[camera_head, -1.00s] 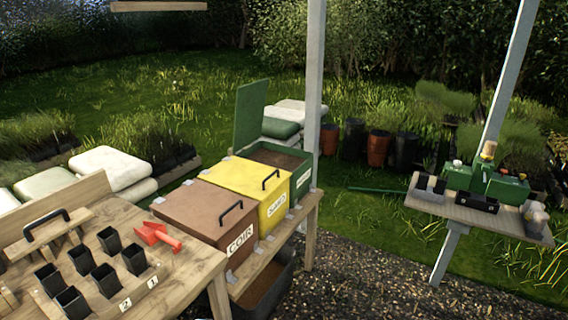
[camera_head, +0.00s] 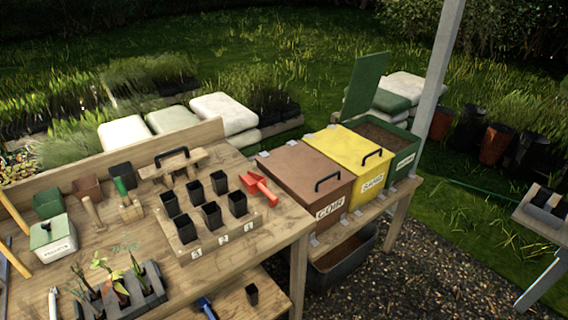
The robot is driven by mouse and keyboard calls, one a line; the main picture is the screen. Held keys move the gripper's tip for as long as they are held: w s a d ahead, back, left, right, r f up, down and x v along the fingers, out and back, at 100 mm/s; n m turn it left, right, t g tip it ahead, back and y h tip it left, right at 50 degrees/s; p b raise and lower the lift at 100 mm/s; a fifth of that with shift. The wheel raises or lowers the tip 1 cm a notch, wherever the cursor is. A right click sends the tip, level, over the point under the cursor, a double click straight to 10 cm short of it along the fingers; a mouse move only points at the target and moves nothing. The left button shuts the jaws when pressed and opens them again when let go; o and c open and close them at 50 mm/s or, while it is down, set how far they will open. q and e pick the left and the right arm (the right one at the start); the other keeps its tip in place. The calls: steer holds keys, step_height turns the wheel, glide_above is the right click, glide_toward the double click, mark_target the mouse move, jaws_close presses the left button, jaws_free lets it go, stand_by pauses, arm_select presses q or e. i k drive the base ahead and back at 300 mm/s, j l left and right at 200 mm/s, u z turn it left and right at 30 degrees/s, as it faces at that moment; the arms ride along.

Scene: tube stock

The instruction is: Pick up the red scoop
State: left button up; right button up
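The red scoop (camera_head: 260,188) lies on the wooden potting bench (camera_head: 262,240), near its right end. It is just right of the black pots in the numbered wooden holder (camera_head: 197,245) and left of the brown COIR bin (camera_head: 298,175). Nothing covers the scoop. Neither of my grippers shows in the head view.
A yellow SAND bin (camera_head: 345,155) and an open green bin (camera_head: 397,140) of dark soil stand right of the COIR bin. Seedlings in a dark tray (camera_head: 152,290), a hand tool and a labelled box (camera_head: 53,240) occupy the bench's left. A post (camera_head: 440,70) rises behind the bins.

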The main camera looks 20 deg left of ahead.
mark_target(253, 182)
steer(key=u, duration=1.05)
steer(key=i+l+u, duration=0.1)
steer(key=l+u, duration=0.15)
steer(key=u, duration=0.15)
steer(key=l+u, duration=0.25)
steer(key=u, duration=0.15)
steer(key=i+l+u, duration=0.1)
steer(key=l+u, duration=0.55)
steer(key=l, duration=0.2)
steer(key=k+l+u, duration=0.1)
steer(key=l+u, duration=0.15)
steer(key=l, duration=0.2)
